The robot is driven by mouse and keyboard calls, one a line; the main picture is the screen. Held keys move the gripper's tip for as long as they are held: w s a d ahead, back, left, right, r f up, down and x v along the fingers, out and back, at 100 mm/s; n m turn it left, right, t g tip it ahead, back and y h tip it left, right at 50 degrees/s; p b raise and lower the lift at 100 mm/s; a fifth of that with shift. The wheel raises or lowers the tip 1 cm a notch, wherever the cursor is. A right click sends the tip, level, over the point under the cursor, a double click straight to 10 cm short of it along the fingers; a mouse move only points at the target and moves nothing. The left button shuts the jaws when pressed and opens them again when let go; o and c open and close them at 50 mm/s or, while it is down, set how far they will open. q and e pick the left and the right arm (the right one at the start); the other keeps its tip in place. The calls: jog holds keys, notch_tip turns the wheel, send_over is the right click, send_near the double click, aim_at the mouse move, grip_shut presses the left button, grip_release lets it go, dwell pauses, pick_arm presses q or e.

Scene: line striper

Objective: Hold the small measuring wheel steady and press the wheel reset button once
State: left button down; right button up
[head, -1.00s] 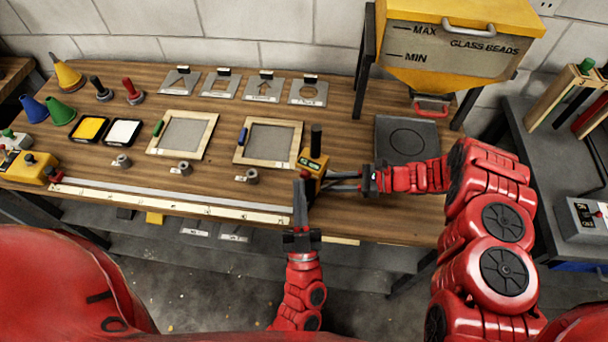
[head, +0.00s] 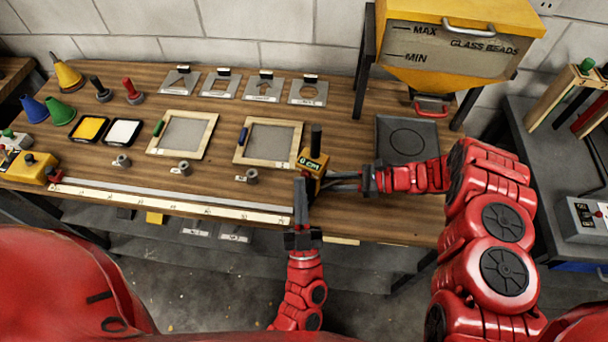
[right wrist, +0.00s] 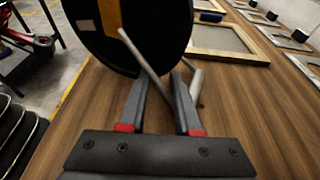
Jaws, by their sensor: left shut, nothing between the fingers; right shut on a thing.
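The small measuring wheel (head: 313,165) stands at the table's front edge, with a yellow body, a black upright handle and a small display that reads "0 CM". In the right wrist view its black disc (right wrist: 150,45) fills the top, with a yellow part on it. My right gripper (head: 340,182) comes from the right and is shut on the measuring wheel, at thin grey rods beside the disc. My left gripper (head: 301,182) is shut and empty, its tips just in front of the wheel's left side. I cannot make out the reset button or whether the tips touch it.
A long pale ruler (head: 180,202) lies along the front edge, left of the wheel. Two framed screens (head: 268,143) and small grey rings (head: 251,176) lie behind it. A dark plate (head: 407,135) and a yellow glass-bead hopper (head: 455,40) stand at the back right.

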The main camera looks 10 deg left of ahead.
pick_arm(q)
jog(key=shift+s+a+f, duration=0.1)
jog(key=shift+s+a, duration=0.1)
jog(key=shift+s, duration=0.5)
pick_arm(e)
jog(key=shift+s+f, duration=0.1)
pick_arm(q)
jog(key=shift+s, duration=0.1)
jog(key=s, duration=0.1)
jog(key=s+a, duration=0.1)
jog(key=s, duration=0.2)
jog(key=shift+s+a, duration=0.3)
jog(key=shift+a, duration=0.05)
pick_arm(e)
jog(key=o, duration=1.1)
jog(key=shift+c, duration=0.2)
